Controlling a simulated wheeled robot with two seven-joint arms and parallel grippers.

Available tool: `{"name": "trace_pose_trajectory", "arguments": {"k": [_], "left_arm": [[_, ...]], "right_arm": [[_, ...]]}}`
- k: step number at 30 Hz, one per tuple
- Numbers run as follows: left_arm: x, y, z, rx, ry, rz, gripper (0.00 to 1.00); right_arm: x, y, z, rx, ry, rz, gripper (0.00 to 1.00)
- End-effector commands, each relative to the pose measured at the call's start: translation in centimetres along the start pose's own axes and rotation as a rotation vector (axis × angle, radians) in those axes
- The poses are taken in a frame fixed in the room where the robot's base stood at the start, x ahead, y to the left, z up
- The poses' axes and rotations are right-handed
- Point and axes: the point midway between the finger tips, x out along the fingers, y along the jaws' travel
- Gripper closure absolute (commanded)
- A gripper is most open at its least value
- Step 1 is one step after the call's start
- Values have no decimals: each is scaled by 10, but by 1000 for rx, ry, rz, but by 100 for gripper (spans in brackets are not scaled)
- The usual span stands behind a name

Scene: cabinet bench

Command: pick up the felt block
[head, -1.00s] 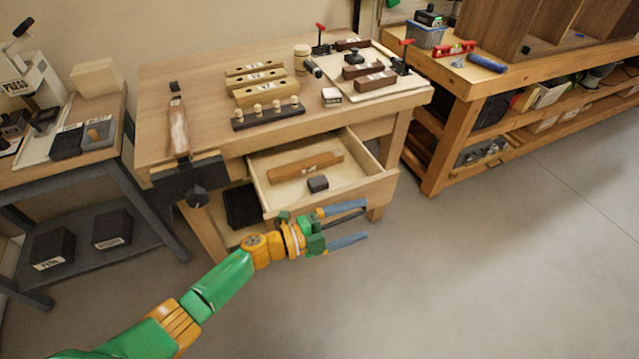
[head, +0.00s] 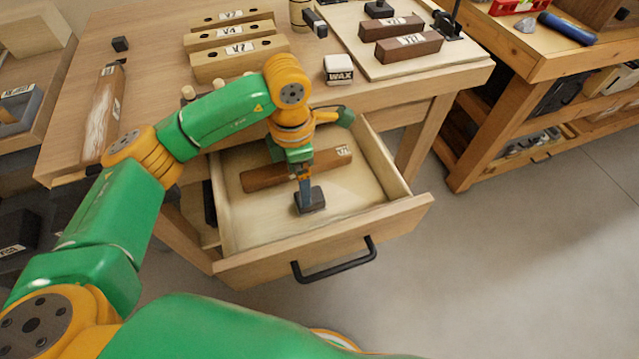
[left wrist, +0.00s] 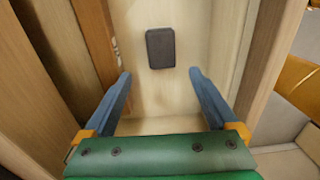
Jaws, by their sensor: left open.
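The felt block is a small dark grey block (head: 313,202) lying in the open drawer, near its front middle. In the left wrist view the block (left wrist: 160,48) lies flat on the pale drawer floor, just beyond the fingertips and centred between their lines. My left gripper (head: 305,192) reaches down into the drawer over the block, hiding part of it in the head view. Its blue fingers (left wrist: 159,74) are open in the left wrist view, with nothing between them. My right gripper is not in view.
The drawer (head: 240,240) is pulled out, with a black handle (head: 336,262) in front. A long brown wooden piece (head: 270,178) lies in it behind the block. The drawer walls stand close around. A wax box (head: 339,75) sits on the bench above.

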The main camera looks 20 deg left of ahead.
Motion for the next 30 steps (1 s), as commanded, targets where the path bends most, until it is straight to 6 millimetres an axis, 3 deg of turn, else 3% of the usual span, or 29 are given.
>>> {"name": "trace_pose_trajectory", "arguments": {"k": [2,8,15,22,23,30], "left_arm": [[11,2,-1,1,5,9,7],[31,-1,0,1,10,8,7],[74,-6,7,0,7,7,7],[78,-6,7,1,6,10,7],[78,-6,7,1,6,10,13],[78,-6,7,1,6,10,78]], "right_arm": [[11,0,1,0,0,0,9],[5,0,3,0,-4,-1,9],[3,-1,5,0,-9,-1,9],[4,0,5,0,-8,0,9],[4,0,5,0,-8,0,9],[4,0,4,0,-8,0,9]]}}
